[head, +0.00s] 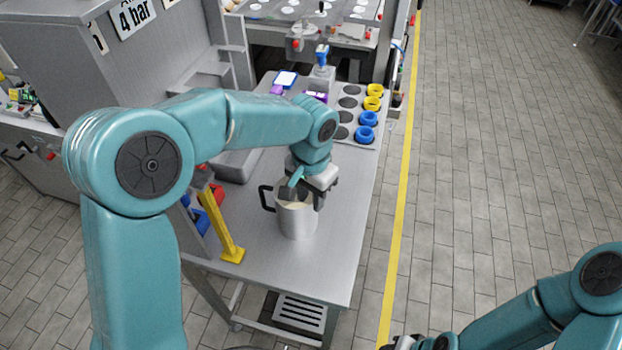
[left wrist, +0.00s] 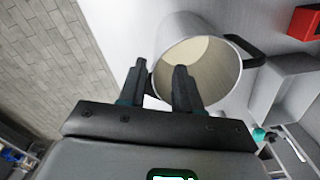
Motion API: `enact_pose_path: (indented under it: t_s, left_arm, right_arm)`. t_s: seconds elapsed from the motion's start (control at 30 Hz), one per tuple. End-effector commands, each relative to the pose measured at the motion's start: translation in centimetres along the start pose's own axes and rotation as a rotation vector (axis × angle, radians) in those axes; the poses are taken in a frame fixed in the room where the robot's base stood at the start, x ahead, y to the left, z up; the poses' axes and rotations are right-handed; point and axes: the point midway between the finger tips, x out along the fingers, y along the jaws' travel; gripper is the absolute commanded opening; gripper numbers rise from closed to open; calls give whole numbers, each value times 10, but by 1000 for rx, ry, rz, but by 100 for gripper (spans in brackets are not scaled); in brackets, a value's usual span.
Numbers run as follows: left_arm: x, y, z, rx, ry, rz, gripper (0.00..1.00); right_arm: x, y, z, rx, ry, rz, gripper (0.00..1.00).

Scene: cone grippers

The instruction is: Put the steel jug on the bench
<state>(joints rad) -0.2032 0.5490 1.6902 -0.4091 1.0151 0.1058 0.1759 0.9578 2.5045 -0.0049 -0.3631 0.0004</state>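The steel jug (head: 297,222) is upright at the near part of the steel bench (head: 340,262), its black handle to the left; its base appears to be on the bench top. My left gripper (head: 302,192) is at the jug's rim from above. In the left wrist view my left gripper's fingers (left wrist: 160,75) stand apart, one in front of the mouth of the jug (left wrist: 215,95), the other outside its wall. Whether they touch the wall is unclear. My right gripper (head: 402,342) shows only partly at the bottom edge of the head view.
A yellow upright part (head: 228,238) and a grey tray (head: 238,165) are left of the jug. The bench is clear right of the jug; open floor lies beyond a yellow line.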

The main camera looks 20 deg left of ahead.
Motion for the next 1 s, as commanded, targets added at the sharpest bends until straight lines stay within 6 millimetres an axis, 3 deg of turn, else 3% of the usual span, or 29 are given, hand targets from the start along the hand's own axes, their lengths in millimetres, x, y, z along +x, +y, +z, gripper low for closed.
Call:
enact_pose_path:
  t_s: [0.1,0.3,0.37,0.4,0.43,0.53,0.67,0.77,0.9,1.0]
  left_arm:
    - [-29,0,-1,1,7,0,33]
    - [-66,0,0,1,3,1,33]
    - [-73,0,0,1,2,1,33]
    - [-76,0,0,2,1,1,43]
    - [-78,0,0,6,0,1,46]
    - [-81,-1,3,87,-12,-5,46]
    - [-75,-20,24,391,-130,-94,46]
    - [-69,-27,42,743,-301,-205,46]
    - [-76,-2,48,1259,-577,-415,46]
    - [-83,29,43,1406,-640,-546,46]
  right_arm:
    - [6,2,0,0,0,0,36]
    - [8,3,0,0,0,0,36]
    - [9,3,0,0,0,0,36]
    - [9,3,0,0,0,0,36]
    - [9,3,0,0,0,0,36]
    - [9,3,0,0,0,0,36]
    - [9,3,0,0,0,0,36]
    - [13,5,0,0,0,0,36]
    - [24,9,0,0,0,0,36]
    - [28,10,0,0,0,0,36]
